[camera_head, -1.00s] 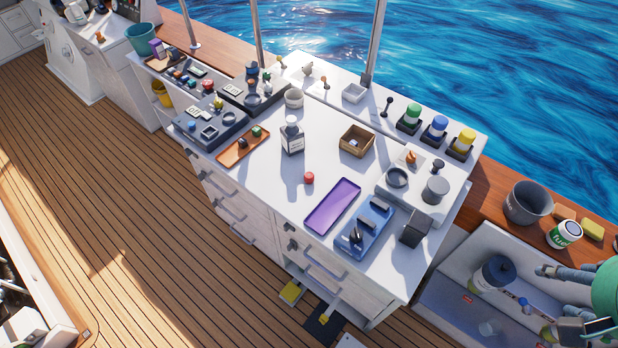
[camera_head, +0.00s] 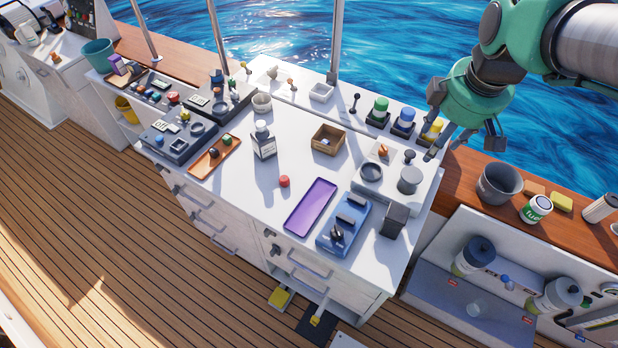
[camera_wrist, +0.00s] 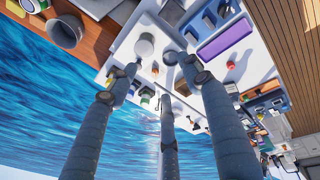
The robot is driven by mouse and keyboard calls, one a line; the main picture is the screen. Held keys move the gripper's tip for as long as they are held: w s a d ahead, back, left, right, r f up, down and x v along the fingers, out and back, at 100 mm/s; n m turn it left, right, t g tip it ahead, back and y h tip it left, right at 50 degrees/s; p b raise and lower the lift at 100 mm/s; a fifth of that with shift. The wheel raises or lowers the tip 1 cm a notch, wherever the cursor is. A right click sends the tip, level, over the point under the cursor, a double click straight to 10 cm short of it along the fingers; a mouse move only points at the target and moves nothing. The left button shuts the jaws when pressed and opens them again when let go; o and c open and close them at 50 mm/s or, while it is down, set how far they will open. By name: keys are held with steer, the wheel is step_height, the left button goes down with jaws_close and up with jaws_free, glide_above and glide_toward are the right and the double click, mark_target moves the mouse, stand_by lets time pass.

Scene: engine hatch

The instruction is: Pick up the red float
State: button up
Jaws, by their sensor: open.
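The red float (camera_head: 284,181) is a small red cylinder standing on the white counter (camera_head: 245,198), just left of the purple tray (camera_head: 311,206). It also shows in the wrist view as a small red spot (camera_wrist: 231,65) below the purple tray. My gripper (camera_head: 462,138) is open and empty, held up at the right over the back edge of the counter, well away from the float. In the wrist view, its three dark fingers (camera_wrist: 158,72) are spread apart with nothing between them.

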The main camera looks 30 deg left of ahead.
steer(key=w+a+f+n+g, duration=0.1)
steer(key=w+a+f+n, duration=0.25)
steer(key=a, duration=0.55)
steer(key=n+g+h, duration=0.1)
steer(key=n+g, duration=0.1)
steer(key=n, duration=1.3)
glide_above(284, 178)
step_height(284, 178, down, 20)
steer(key=f, duration=0.1)
steer(key=shift+w+r, duration=0.2)
steer(key=shift+r, duration=0.1)
steer(key=shift+d+f, duration=0.1)
steer(key=shift+f+b, duration=0.85)
steer(key=shift+f, duration=3.35)
steer(key=shift+s+f+b, duration=0.15)
steer(key=shift+f+b, duration=0.5)
steer(key=shift+f, duration=2)
